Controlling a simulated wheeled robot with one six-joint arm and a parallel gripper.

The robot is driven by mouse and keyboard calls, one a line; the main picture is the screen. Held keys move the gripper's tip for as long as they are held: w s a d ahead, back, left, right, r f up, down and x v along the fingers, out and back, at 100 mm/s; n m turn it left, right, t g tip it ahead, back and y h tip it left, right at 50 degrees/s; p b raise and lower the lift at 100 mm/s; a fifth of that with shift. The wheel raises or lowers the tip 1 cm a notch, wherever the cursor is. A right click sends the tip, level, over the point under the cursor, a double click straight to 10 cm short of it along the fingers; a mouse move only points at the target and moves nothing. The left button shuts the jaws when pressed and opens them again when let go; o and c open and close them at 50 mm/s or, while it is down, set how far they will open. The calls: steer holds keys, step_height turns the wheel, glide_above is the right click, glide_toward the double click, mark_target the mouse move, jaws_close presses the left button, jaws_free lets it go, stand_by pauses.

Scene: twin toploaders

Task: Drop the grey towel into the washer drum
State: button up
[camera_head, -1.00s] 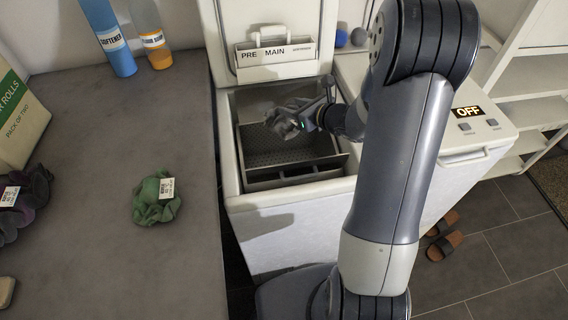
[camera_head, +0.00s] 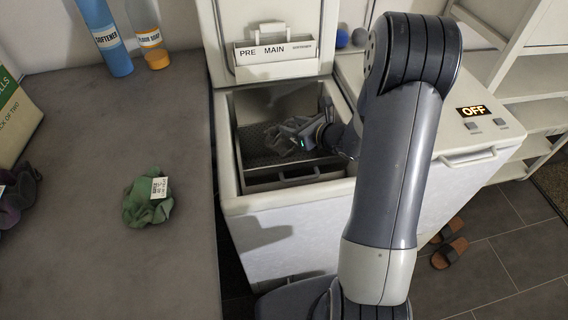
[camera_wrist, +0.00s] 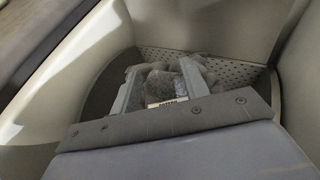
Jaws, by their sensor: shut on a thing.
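The grey towel (camera_head: 283,137) is crumpled and held in my gripper (camera_head: 297,132), inside the open washer on the left. In the wrist view the towel (camera_wrist: 165,86) sits between the two fingers, with a small white label near its lower edge. My gripper (camera_wrist: 160,90) is shut on it. The washer drum (camera_head: 240,120) is an open tub with a perforated floor (camera_head: 262,152). The perforated metal (camera_wrist: 228,70) also shows behind the towel in the wrist view. I cannot tell whether the towel touches the drum floor.
The washer lid (camera_head: 270,20) stands raised. A second machine (camera_head: 480,150) with an OFF display is to the right. A green cloth (camera_head: 147,203), a dark purple cloth (camera_head: 16,195), a softener bottle (camera_head: 106,40) and a soap bottle (camera_head: 150,38) stand or lie on the counter (camera_head: 90,265).

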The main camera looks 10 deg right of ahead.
steer(key=o, duration=1.5)
steer(key=shift+r, duration=0.1)
step_height(320, 180, up, 10)
steer(key=p, duration=0.1)
step_height(320, 180, down, 10)
steer(key=shift+r+b, duration=0.15)
steer(key=shift+b, duration=0.35)
step_height(320, 180, up, 4)
steer(key=p, duration=0.3)
steer(key=shift+r, duration=0.15)
